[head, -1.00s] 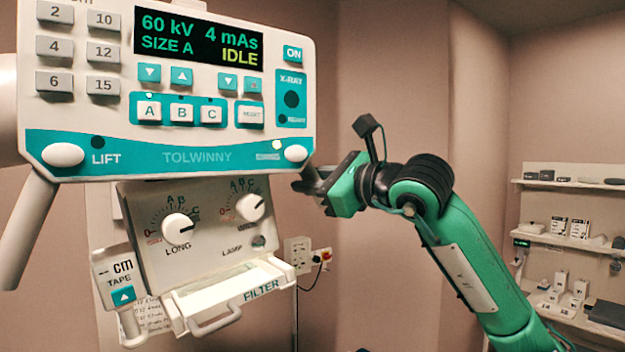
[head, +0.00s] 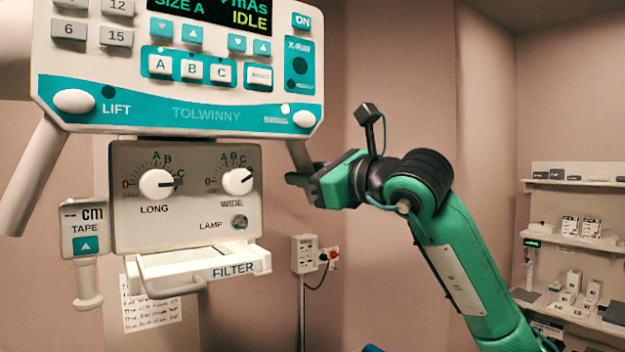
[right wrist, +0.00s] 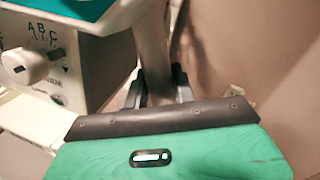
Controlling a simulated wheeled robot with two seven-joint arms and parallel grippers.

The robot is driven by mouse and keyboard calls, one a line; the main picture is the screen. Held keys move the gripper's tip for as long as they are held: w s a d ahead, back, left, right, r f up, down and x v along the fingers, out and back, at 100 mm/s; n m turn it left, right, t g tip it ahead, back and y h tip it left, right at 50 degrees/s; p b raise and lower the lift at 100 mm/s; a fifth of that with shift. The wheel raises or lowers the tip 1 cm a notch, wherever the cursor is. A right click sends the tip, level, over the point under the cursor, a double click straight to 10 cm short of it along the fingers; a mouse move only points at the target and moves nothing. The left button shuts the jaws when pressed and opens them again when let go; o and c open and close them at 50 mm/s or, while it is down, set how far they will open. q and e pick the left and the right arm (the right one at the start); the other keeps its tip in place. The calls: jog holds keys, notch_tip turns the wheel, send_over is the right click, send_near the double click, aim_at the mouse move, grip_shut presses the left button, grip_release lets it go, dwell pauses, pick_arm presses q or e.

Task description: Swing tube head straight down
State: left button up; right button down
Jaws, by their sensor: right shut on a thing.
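The tube head's control panel (head: 180,103) fills the upper left of the head view. Its screen is cut off at the top and reads IDLE. Below it hangs the collimator box (head: 200,212) with the LONG and WIDE knobs, its face close to square-on to me. A handlebar runs down from each side of the panel. My right gripper (head: 302,178) is at the right handlebar (head: 298,156). In the right wrist view its fingers (right wrist: 158,88) are shut around that bar (right wrist: 152,45). My left gripper is not in view.
A FILTER tray with a handle (head: 200,268) sits under the collimator, and a TAPE unit (head: 85,228) hangs at its left. A wall switch box with a cable (head: 304,254) is behind. Shelves with small boxes (head: 575,240) stand at the far right.

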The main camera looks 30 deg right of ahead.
jog(key=c, duration=1.2)
grip_release()
jog(key=shift+w, duration=0.1)
jog(key=shift+o, duration=0.2)
jog(key=b+v, duration=0.5)
jog(key=v, duration=0.8)
jog(key=shift+s, duration=0.4)
jog(key=shift+f, duration=0.1)
